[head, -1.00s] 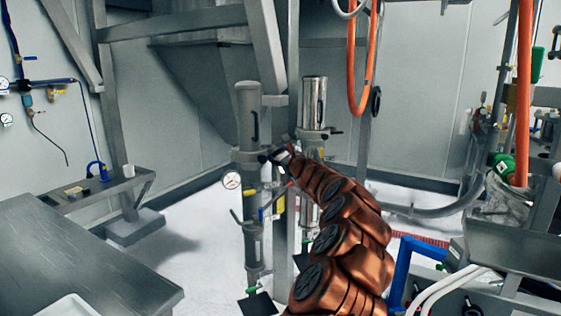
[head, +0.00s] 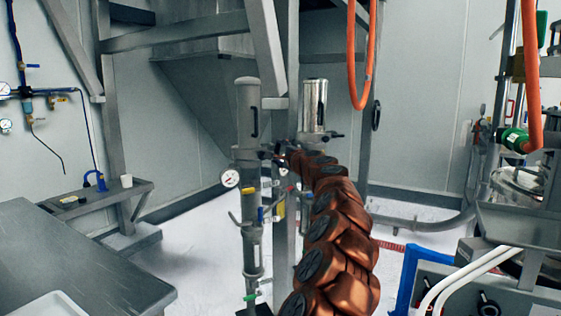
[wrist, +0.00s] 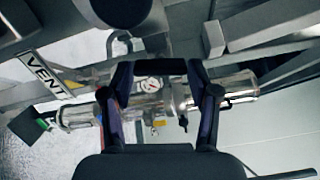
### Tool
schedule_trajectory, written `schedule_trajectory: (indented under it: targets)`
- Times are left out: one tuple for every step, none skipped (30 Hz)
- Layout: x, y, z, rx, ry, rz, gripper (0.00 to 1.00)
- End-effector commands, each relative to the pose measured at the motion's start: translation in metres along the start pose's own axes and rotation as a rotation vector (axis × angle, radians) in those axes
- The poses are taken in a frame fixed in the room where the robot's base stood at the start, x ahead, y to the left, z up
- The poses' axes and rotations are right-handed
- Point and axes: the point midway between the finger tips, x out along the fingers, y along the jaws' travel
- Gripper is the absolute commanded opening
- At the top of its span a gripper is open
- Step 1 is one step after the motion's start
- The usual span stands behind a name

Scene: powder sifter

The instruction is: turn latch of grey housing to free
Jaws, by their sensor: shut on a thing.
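The grey housing (head: 248,112) is an upright grey cylinder with a dark handle, left of a shiny metal cylinder in the head view. Its latch is a small dark part at its lower collar, mostly hidden by my gripper (head: 272,155). My gripper reaches the collar from the right and is shut on the latch. In the wrist view my gripper (wrist: 158,68) has both dark fingers bent inward at the tips. The dark end of a cylinder shows above them. The exact grip on the latch is too small to tell.
The shiny cylinder (head: 313,105) stands close right of the housing, beside my arm. A pressure gauge (head: 230,178) sits on the left, below the collar. A steel table (head: 85,255) fills the lower left. A blue frame (head: 408,275) stands at the lower right.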

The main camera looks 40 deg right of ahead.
Motion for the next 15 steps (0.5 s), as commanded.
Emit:
schedule_trajectory:
  targets:
    - [0.0000,0.0039,-0.0015,-0.035,0.002,-0.002,0.26]
    - [0.0001,0.0038,-0.0015,-0.055,0.002,-0.001,0.26]
    - [0.0001,0.0036,-0.0013,-0.079,0.002,-0.001,0.26]
    - [0.0003,0.0036,-0.0010,-0.095,0.002,-0.001,0.26]
    - [0.0003,0.0036,-0.0008,-0.112,0.002,-0.001,0.26]
    - [0.0005,0.0037,-0.0005,-0.133,0.001,0.000,0.26]
    - [0.0005,0.0036,-0.0004,-0.146,0.001,0.000,0.26]
    - [0.0005,0.0034,-0.0002,-0.157,0.000,0.000,0.26]
    - [0.0005,0.0032,-0.0002,-0.172,0.000,0.000,0.26]
    - [0.0005,0.0030,-0.0001,-0.182,0.000,0.001,0.26]
    - [0.0005,0.0028,-0.0001,-0.191,0.000,0.001,0.26]
    - [0.0004,0.0024,0.0000,-0.202,0.000,0.001,0.26]
    - [0.0004,0.0020,0.0000,-0.208,0.000,0.001,0.26]
    - [0.0003,0.0018,0.0000,-0.214,0.000,0.000,0.26]
    - [0.0004,0.0016,0.0001,-0.220,-0.001,0.001,0.26]
